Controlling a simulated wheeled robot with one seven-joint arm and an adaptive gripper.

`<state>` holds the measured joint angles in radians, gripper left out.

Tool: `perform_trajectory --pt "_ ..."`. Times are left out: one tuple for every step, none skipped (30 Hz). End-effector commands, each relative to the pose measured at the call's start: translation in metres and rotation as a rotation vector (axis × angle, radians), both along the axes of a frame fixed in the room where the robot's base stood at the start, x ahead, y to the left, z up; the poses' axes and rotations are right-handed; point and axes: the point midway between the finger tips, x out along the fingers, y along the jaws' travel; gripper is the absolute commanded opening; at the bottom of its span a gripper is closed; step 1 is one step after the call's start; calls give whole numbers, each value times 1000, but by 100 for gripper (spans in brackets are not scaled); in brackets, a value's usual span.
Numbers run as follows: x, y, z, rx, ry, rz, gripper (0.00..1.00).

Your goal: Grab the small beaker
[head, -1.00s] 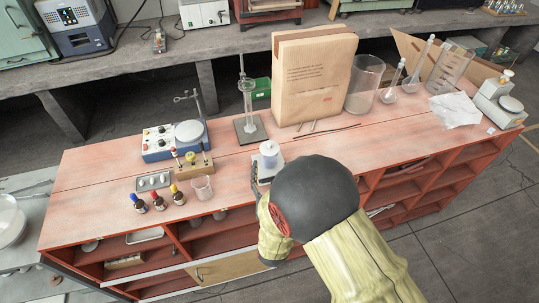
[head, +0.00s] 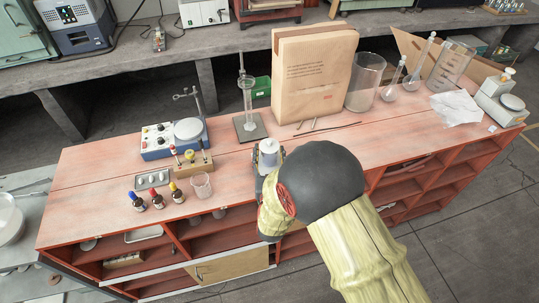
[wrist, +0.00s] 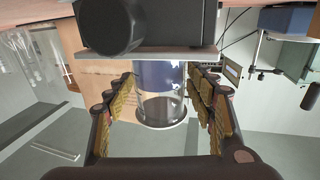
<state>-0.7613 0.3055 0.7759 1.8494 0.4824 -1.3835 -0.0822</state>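A small clear beaker with blue contents in its base part (wrist: 160,97) stands between my fingers in the wrist view, which is upside down. In the head view it shows as a pale, bluish-white vessel (head: 268,146). It stands on a small grey plate device (wrist: 150,53), mostly hidden by my arm in the head view. My gripper (wrist: 160,88) is open, with yellow-padded fingers on both sides of the beaker and narrow gaps beside it. Contact at the fingertips cannot be told. Another small, empty clear beaker (head: 201,186) stands on the red bench to the left, apart from my gripper.
Dropper bottles (head: 157,200) stand at the bench's front left. A wooden rack (head: 190,167) is left of my gripper. A measuring cylinder (head: 247,105) and a large paper bag (head: 312,80) stand behind. The bench (head: 400,135) right of my arm is largely clear.

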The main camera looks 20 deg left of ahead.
Motion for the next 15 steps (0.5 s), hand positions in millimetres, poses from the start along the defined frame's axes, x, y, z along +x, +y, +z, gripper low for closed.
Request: perform_trajectory --pt "0 0 0 0 0 0 50" --pt "0 0 0 0 0 0 49" --pt "0 0 0 0 0 0 46" --pt "0 0 0 0 0 0 45" --pt "0 0 0 0 0 0 43" --pt "0 0 0 0 0 0 41" --pt "0 0 0 0 0 0 39" --pt "0 0 0 0 0 0 37" --pt "0 0 0 0 0 0 35" --pt "0 0 0 0 0 0 33" --pt "0 0 0 0 0 0 32" --pt "0 0 0 0 0 0 29" --pt "0 0 0 0 0 0 28" --pt "0 0 0 0 0 0 26" --pt "0 0 0 0 0 0 24"
